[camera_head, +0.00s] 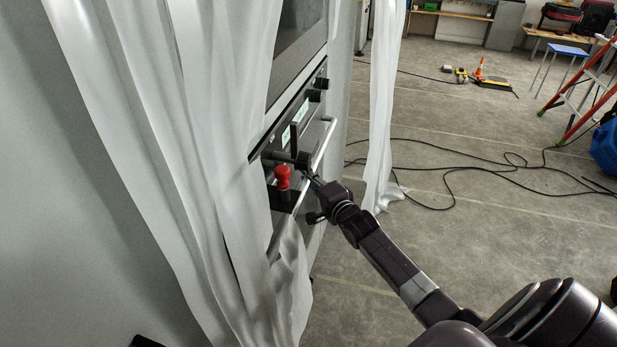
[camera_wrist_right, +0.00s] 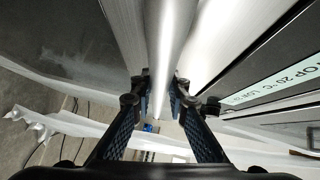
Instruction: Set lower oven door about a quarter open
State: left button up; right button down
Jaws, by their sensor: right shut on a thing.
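The lower oven door (camera_head: 312,143) is on the oven front, left of centre in the head view. White curtains cover part of it. I cannot tell how far the door stands open. Its silver bar handle (camera_head: 325,146) runs along its upper edge and also fills the upper middle of the right wrist view (camera_wrist_right: 162,45). My right gripper (camera_head: 308,172) is at the handle; in the wrist view its two fingers (camera_wrist_right: 160,100) are shut on the bar, one on each side. My left gripper is not in view.
White curtains (camera_head: 195,130) hang to the left of the oven, and another strip (camera_head: 383,100) hangs to its right. A red-topped object (camera_head: 283,178) shows by the door. Black cables (camera_head: 450,170) lie on the open concrete floor to the right. A red ladder (camera_head: 585,95) stands far right.

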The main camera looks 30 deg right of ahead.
jog(key=s+d+f+m+t+b, duration=0.1)
jog(key=s+d+f+b, duration=0.2)
jog(key=s+d, duration=0.3)
jog(key=s+d+f+m+t+b, duration=0.1)
jog(key=s+d+f+b, duration=0.3)
jog(key=s+d, duration=0.3)
jog(key=s, duration=0.2)
jog(key=shift+s+b, duration=0.3)
jog(key=shift+s, duration=0.05)
jog(key=c, duration=1.8)
grip_release()
jog(key=shift+w, duration=0.15)
jog(key=shift+c, duration=0.2)
jog(key=s, duration=1.2)
jog(key=shift+a+f, duration=0.2)
jog(key=shift+a, duration=0.25)
